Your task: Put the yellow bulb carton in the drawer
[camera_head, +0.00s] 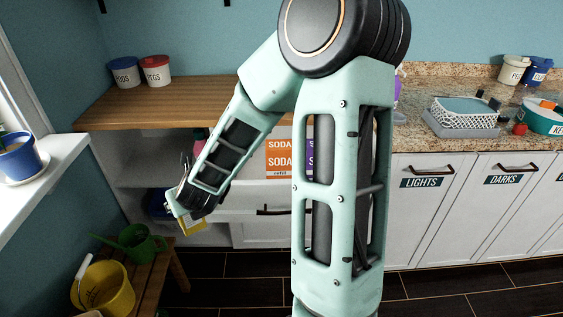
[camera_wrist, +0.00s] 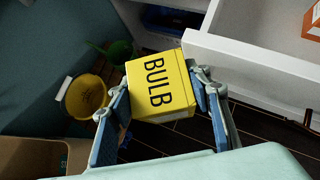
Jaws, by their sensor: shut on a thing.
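The yellow bulb carton (camera_wrist: 160,86) is held between the two blue-padded fingers of my gripper (camera_wrist: 162,105) in the wrist view. In the head view, my gripper (camera_head: 186,207) is low at the left, and a small part of the carton (camera_head: 192,223) shows below it. The open white drawer (camera_wrist: 265,62) is at the right of the wrist view, with the carton beside its near corner and apparently outside it. In the head view, the drawer front (camera_head: 262,228) is partly hidden by my arm.
A green watering can (camera_head: 141,243) and a yellow bucket (camera_head: 104,287) are on a wooden bench (camera_head: 176,256) at the lower left. An orange soda box (camera_head: 279,158) shows behind my arm. Open shelves (camera_head: 135,172) lie left of the drawer.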

